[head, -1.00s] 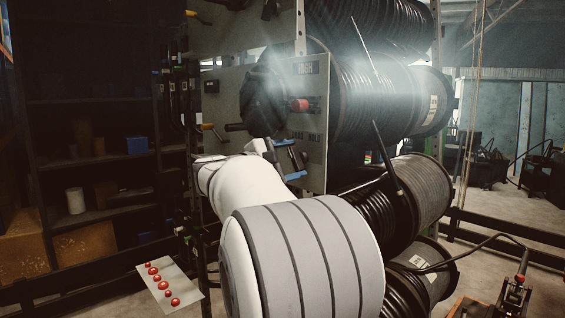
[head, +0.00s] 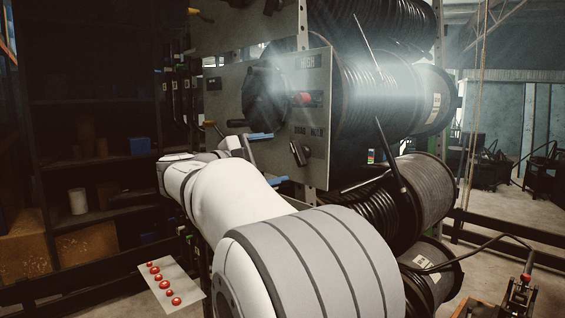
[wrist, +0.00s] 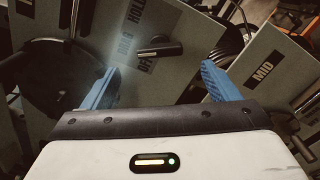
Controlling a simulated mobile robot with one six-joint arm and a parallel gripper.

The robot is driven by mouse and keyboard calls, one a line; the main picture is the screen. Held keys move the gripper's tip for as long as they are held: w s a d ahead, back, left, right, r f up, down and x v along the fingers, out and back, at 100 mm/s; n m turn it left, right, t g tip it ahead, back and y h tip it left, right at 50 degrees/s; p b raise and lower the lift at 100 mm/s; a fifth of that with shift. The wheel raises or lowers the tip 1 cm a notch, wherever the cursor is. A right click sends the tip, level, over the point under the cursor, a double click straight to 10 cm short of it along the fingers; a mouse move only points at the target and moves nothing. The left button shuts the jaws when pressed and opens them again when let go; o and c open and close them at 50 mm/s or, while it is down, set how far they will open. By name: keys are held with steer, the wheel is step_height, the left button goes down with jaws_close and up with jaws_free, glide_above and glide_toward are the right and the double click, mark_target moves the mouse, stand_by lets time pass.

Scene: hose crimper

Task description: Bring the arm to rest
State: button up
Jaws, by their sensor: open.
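A black lever knob (head: 299,152) sits low on the panel, clear of the fingers. In the wrist view the knob (wrist: 160,48) appears beyond and between the fingertips, next to a HOLD label. My white arm reaches forward from the bottom of the head view and hides the lower rack.
Black hose reels (head: 425,190) stand right of the panel, with a thin rod (head: 391,155) sticking out near them. A red button (head: 303,99) is on the panel. Dark shelving (head: 95,158) fills the left. A plate with red knobs (head: 185,283) is at lower left.

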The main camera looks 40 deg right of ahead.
steer(key=shift+a, duration=0.3)
